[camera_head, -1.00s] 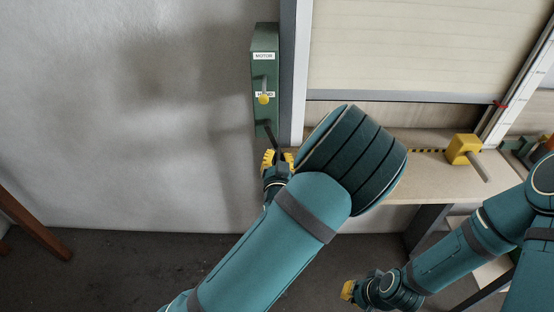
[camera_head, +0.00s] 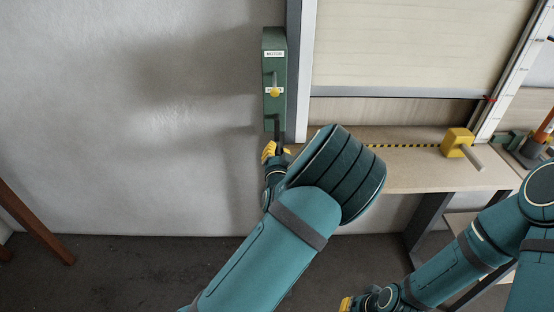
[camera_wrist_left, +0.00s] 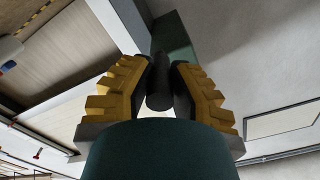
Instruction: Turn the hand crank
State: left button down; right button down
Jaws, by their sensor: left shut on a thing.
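The hand crank (camera_head: 278,130) is a dark arm at the lower end of a narrow green box (camera_head: 274,113) on the wall. It points down, close to vertical. My left gripper (camera_head: 276,151) is at its lower end. In the left wrist view, the black round crank grip (camera_wrist_left: 159,85) sits between the yellow fingers of my left gripper (camera_wrist_left: 160,82), which is shut on it. My left gripper and wrist partly hide the crank's lower end. My right gripper (camera_head: 346,303) is low, at the bottom edge of the head view and partly cut off, away from the crank.
A yellow knob on a lever (camera_head: 275,92) sits on the box between the MOTOR and HAND labels. A pale shutter (camera_head: 415,45) hangs right of the box, above a bench (camera_head: 410,175) with a yellow block (camera_head: 457,142). The wall left is bare.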

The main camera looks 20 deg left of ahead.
pick_arm(q)
jog(key=s+a+r+m, duration=0.1)
jog(key=a+r+m, duration=0.3)
jog(key=m, duration=0.8)
jog(key=shift+s+a+p, duration=0.3)
jog(key=shift+a, duration=0.7)
jog(key=c, duration=0.8)
grip_release()
jog(key=shift+c, duration=0.2)
jog(key=shift+s+f, duration=0.1)
jog(key=v, duration=1.2)
